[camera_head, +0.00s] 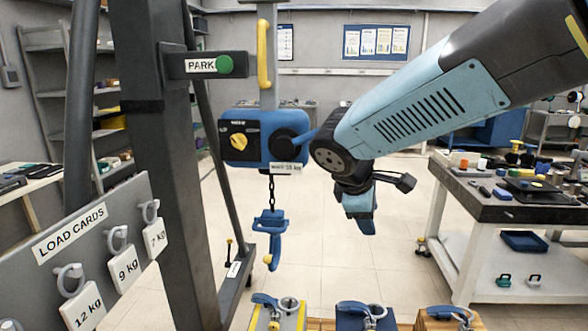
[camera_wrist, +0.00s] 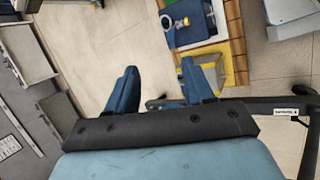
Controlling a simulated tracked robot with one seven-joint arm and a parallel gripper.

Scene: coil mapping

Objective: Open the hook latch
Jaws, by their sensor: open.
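A blue hook (camera_head: 272,240) hangs on a short chain under a blue hoist body (camera_head: 263,136). The latch is too small to tell apart from the hook, so I cannot say whether it is open or closed. My gripper (camera_head: 361,222) is to the right of the hook in the head view, apart from it and pointing down. In the wrist view my gripper (camera_wrist: 158,82) has its two blue fingers spread wide, with nothing held between them. I cannot clearly make out the hook in the wrist view.
A load card board (camera_head: 95,245) is front left. Several ringed loads, including a blue one (camera_head: 362,318), sit below. A workbench (camera_head: 500,200) stands right; floor between is clear.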

